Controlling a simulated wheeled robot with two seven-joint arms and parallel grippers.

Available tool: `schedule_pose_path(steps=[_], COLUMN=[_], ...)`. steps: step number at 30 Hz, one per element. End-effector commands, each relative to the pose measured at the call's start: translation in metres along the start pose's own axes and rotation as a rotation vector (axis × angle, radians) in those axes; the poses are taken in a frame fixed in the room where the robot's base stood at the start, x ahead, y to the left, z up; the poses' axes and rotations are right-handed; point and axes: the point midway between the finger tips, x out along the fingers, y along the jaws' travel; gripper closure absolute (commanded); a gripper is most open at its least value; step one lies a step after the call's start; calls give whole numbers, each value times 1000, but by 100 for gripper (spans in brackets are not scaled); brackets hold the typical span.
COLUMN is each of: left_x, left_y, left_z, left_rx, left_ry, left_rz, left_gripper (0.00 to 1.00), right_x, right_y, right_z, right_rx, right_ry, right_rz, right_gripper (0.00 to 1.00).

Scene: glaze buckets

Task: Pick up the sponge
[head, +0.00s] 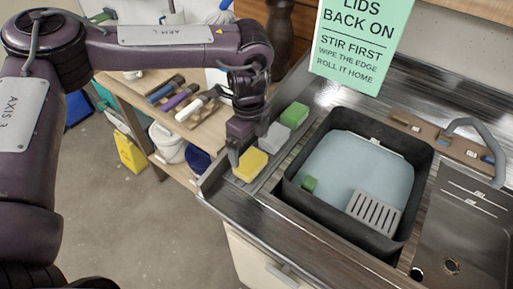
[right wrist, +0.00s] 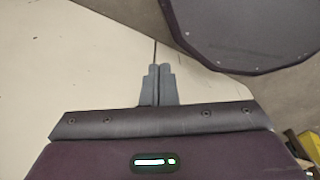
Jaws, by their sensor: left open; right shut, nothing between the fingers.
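Three sponge-like blocks stand in a row on a narrow grey ledge left of the sink: a yellow one (head: 250,165) nearest, a grey one (head: 275,138) in the middle and a green one (head: 294,115) farthest. My left gripper (head: 247,148) is open and points down at the near end of the row. One finger shows at the left of the yellow block, the other near the grey one. I cannot tell whether it touches either. My right gripper (right wrist: 157,68) shows in the right wrist view, shut and empty, before a pale surface.
A tap (head: 470,130) stands at the right. Brushes (head: 180,98) lie on the wooden shelf, with a white bucket (head: 168,148) below.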

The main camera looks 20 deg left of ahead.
Motion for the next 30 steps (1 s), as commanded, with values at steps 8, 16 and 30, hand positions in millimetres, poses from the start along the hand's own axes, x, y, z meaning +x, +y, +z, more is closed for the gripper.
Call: schedule_pose_path(steps=[8, 16, 30], left_x=[21, 57, 78], left_y=[0, -4, -5], left_z=[1, 3, 3], left_rx=[-3, -1, -2], left_ry=[-1, -4, -2], left_rz=[5, 6, 2], left_gripper=[0, 0, 8], right_x=[-9, -32, -33], right_y=[-2, -3, 3], right_z=[11, 34, 6], right_rx=[0, -2, -3], right_ry=[-16, -53, -13], right_rz=[-2, -4, 3], right_gripper=[100, 100, 100])
